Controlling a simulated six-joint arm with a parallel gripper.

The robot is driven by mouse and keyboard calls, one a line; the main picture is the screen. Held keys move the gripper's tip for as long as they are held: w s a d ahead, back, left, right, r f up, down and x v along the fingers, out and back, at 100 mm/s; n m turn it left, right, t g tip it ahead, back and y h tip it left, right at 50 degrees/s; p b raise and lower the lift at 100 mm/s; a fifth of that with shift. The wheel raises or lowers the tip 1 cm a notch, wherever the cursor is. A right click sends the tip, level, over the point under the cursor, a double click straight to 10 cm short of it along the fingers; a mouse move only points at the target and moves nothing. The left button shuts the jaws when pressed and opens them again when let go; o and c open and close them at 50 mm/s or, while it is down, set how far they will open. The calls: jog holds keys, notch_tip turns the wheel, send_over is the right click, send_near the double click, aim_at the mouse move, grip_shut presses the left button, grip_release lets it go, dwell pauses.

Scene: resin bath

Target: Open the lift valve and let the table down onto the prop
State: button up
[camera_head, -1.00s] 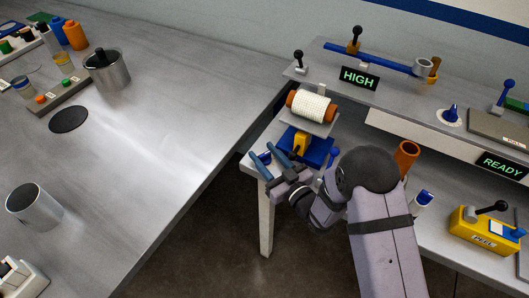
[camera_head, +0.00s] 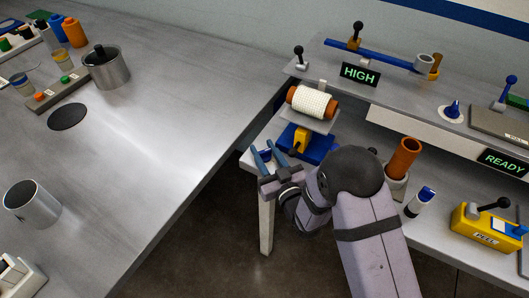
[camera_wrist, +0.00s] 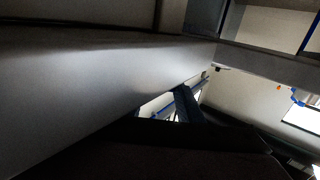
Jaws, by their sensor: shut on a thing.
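A white roll with orange ends (camera_head: 313,102) lies on the raised grey lift table (camera_head: 312,121). Under it stand a yellow piece (camera_head: 301,140) and a blue base (camera_head: 321,149). The yellow piece may be the prop; its contact with the table is unclear. My gripper (camera_head: 264,149) is left of the base at the bench's front left corner, its blue fingers pointing up and away. It is shut on a small blue knob (camera_head: 265,155), perhaps the lift valve, mostly hidden between the fingers.
A sign (camera_head: 360,74) reads HIGH on the shelf behind. An orange tube (camera_head: 404,158), a blue-capped bottle (camera_head: 420,202) and a yellow PEEL box (camera_head: 486,229) stand right of my arm. A large steel table (camera_head: 170,120) lies left, beyond a floor gap.

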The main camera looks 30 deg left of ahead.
aim_at(273, 171)
jog(key=shift+m+t+h+b, duration=0.3)
jog(key=shift+m+t+h, duration=0.3)
jog(key=shift+t, duration=0.1)
jog(key=o, duration=0.8)
jog(key=b+v, duration=0.1)
jog(key=v, duration=0.5)
jog(key=shift+a+f+b, duration=0.1)
jog(key=shift+b, duration=0.25)
jog(key=shift+v, duration=0.75)
